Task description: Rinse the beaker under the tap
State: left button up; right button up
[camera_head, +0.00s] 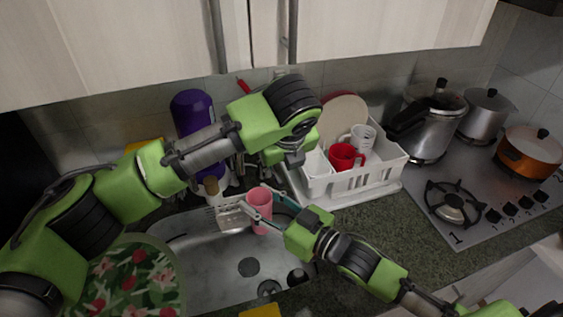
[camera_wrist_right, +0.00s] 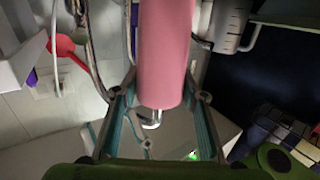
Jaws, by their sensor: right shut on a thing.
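The pink beaker (camera_head: 260,207) is over the right part of the steel sink (camera_head: 205,268) in the head view. My right gripper (camera_head: 250,213) is shut on the beaker. In the right wrist view the beaker (camera_wrist_right: 165,60) fills the middle, between the fingers of my right gripper (camera_wrist_right: 160,108). My left gripper (camera_head: 287,158) is above and behind the sink, its fingers too small and covered to read. The tap cannot be made out clearly in the head view, where my left arm covers the area behind the sink. No water stream can be made out.
A white dish rack (camera_head: 345,185) with a red mug (camera_head: 345,158) and white cup (camera_head: 362,136) stands right of the sink. A purple bottle (camera_head: 190,112) stands behind my left arm. A floral round item (camera_head: 135,280) lies at the sink's left. The hob (camera_head: 490,195) with pots is far right.

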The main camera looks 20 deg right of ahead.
aim_at(269, 207)
jog(key=shift+p+v, duration=0.7)
jog(key=shift+v, duration=1.9)
jog(key=shift+s+d+r+p, duration=0.1)
jog(key=shift+r+p, duration=0.05)
jog(key=shift+p, duration=0.2)
jog(key=s+d+r+p, duration=0.1)
jog(key=s+r+p, duration=0.3)
jog(key=p, duration=0.1)
jog(key=shift+s+d+r, duration=0.2)
jog(key=shift+s+d, duration=0.05)
jog(key=shift+s, duration=0.1)
jog(key=shift+f, duration=0.15)
